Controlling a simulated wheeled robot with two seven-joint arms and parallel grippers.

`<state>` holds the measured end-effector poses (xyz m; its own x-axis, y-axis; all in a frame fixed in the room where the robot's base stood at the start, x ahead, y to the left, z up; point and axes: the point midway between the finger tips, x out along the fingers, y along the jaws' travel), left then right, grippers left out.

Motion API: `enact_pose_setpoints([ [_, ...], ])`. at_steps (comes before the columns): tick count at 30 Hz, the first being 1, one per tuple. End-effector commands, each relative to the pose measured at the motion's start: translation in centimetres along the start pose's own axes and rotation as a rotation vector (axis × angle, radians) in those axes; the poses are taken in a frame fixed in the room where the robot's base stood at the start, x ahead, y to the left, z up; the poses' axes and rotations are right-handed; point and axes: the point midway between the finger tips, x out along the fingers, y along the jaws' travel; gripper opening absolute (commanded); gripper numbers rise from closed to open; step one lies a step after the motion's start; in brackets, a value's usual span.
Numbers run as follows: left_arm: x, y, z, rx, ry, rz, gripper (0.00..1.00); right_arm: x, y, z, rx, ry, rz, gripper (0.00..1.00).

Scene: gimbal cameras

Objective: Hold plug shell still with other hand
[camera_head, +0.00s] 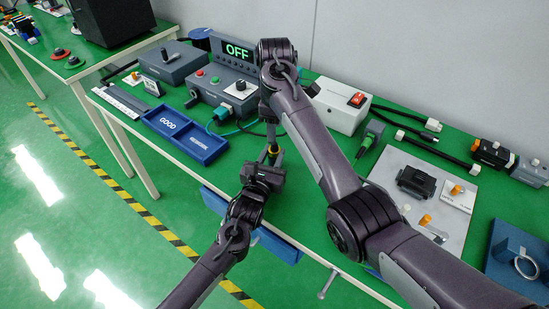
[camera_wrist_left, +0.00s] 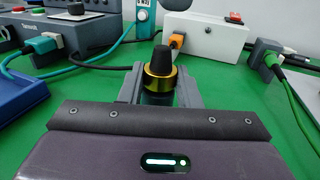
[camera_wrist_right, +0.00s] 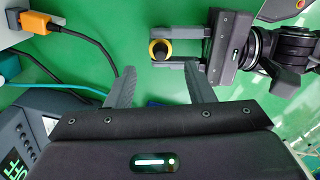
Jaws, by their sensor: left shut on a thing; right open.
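The plug shell (camera_wrist_left: 160,75) is a black knob-like piece with a yellow ring. It stands upright between the fingers of my left gripper (camera_wrist_left: 159,88), which is shut on it above the green table. In the head view the shell (camera_head: 272,150) shows just beyond my left gripper (camera_head: 268,158). The right wrist view shows the shell (camera_wrist_right: 160,49) from above in the left fingers. My right gripper (camera_wrist_right: 158,82) is open and empty, its fingers pointing towards the shell but apart from it. In the head view, my right arm mostly hides its gripper.
A blue GOOD tray (camera_head: 186,137) lies to the left. The OFF tester (camera_head: 225,88) and a white switch box (camera_head: 340,105) stand at the back with cables. A grey board (camera_head: 420,195) with parts and a blue fixture (camera_head: 515,255) are at the right.

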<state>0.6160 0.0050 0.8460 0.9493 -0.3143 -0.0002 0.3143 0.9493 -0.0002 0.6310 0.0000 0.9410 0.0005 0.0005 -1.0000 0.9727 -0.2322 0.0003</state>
Motion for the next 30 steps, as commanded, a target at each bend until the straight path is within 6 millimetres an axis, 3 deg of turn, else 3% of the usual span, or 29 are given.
enact_pose_setpoints([
  [9, 0.0, 0.0, 0.0, 0.000, 0.000, 0.000, 0.00, 4.9, -0.1, 0.0, 0.002, -0.002, -0.005, 0.48],
  [15, 0.0, 0.0, 0.0, 0.000, 0.000, 0.000, 0.00, 6.9, -0.1, 0.0, 0.002, 0.000, -0.002, 0.48],
  [26, 0.0, 0.0, 0.0, 0.000, 0.000, 0.000, 0.00, 7.4, -0.1, 0.0, 0.001, -0.001, -0.001, 0.48],
  [30, 0.0, 0.0, 0.0, 0.000, 0.000, 0.000, 0.00, 7.4, -0.1, 0.0, 0.001, -0.001, -0.001, 0.33],
])
